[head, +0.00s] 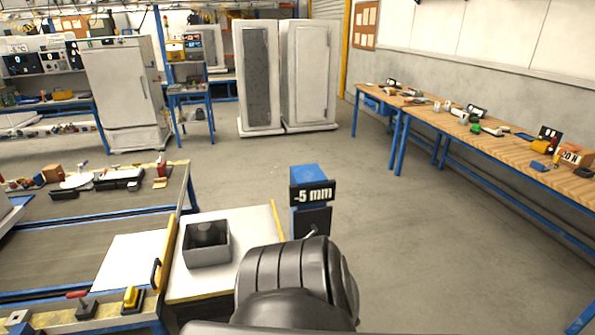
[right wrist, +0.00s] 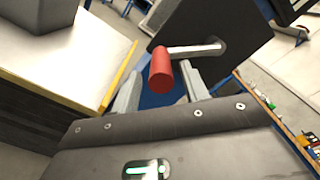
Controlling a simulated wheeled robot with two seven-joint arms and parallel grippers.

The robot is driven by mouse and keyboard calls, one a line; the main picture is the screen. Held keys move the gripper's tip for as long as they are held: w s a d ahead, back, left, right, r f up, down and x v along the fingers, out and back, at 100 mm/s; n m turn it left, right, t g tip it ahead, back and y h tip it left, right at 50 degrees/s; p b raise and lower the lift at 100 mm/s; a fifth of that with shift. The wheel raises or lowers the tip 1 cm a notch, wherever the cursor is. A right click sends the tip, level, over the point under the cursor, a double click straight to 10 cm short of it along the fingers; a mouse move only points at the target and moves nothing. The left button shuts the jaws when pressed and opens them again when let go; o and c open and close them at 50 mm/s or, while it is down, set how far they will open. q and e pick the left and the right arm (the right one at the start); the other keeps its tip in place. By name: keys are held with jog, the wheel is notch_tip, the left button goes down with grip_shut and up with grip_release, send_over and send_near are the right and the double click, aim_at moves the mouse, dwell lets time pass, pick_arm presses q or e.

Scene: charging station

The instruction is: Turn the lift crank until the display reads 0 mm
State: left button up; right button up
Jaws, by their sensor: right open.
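The display (head: 312,194) on the blue lift column (head: 310,174) reads -5 mm in the head view. A short bright part of the crank shows below it; my dark right arm hides the rest. In the right wrist view, the crank has a metal arm (right wrist: 195,50) coming from a black plate (right wrist: 236,32) and ending in a red handle (right wrist: 161,68). My right gripper (right wrist: 162,78) is open, with a grey finger on either side of the red handle. I cannot tell whether either finger touches it. My left gripper is not in view.
A grey open box (head: 207,257) stands on a white-topped table with a yellow edge, left of the column. A workbench (head: 20,236) with tools is further left. A long wooden bench (head: 505,146) lines the right wall. The floor right of the column is clear.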

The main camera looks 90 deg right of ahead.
jog(key=p+v, duration=0.2)
jog(key=v, duration=0.6)
jog(key=shift+a, duration=0.25)
